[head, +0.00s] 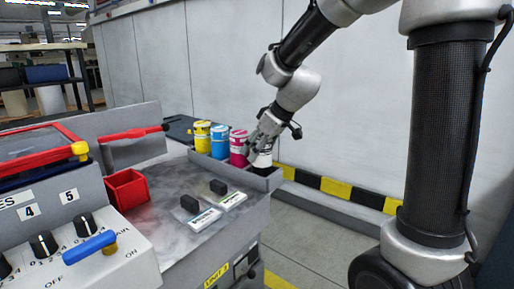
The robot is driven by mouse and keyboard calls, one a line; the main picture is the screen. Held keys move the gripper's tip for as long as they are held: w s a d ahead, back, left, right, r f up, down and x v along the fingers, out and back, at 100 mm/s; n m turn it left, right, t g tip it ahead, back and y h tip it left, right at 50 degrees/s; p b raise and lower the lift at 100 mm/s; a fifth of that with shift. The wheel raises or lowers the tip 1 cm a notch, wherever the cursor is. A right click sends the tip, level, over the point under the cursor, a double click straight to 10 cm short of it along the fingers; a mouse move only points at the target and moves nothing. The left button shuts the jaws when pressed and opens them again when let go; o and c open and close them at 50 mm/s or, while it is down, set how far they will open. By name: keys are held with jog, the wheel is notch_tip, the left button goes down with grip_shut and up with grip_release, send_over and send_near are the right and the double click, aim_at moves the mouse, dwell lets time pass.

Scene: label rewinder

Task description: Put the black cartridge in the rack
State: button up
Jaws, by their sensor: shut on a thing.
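The black cartridge (262,160), with a pale band, is at the right end of a low grey rack (267,183). My gripper (262,145) is shut on its upper part from above and hides much of it. The cartridge looks upright, with its lower end behind the rack's front wall. I cannot tell whether it rests on the rack floor. A yellow cartridge (202,138), a blue cartridge (220,142) and a magenta cartridge (239,148) stand in the rack to its left.
A red open bin (126,190) and two small black-handled blocks with labels (205,219) (234,200) sit on the grey worktop (165,213). A control panel with knobs and a blue lever (90,247) is at the front left. A pale wall stands behind the rack.

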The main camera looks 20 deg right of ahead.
jog(key=o, duration=1.3)
jog(key=shift+o, duration=0.2)
jog(key=v, duration=1.2)
jog(key=s+d+f+m+h, duration=0.1)
jog(key=s+d+f+m, duration=0.1)
jog(key=s, duration=0.5)
jog(key=s+d+f+m+h, duration=0.1)
jog(key=s+d+f+m, duration=0.1)
jog(key=s+d, duration=0.3)
jog(key=s+d+f+m+h, duration=0.2)
jog(key=s+d+m, duration=0.2)
jog(key=s, duration=0.6)
jog(key=shift+s+d+f+g, duration=0.2)
jog(key=shift+s+g, duration=0.1)
jog(key=shift+s, duration=0.1)
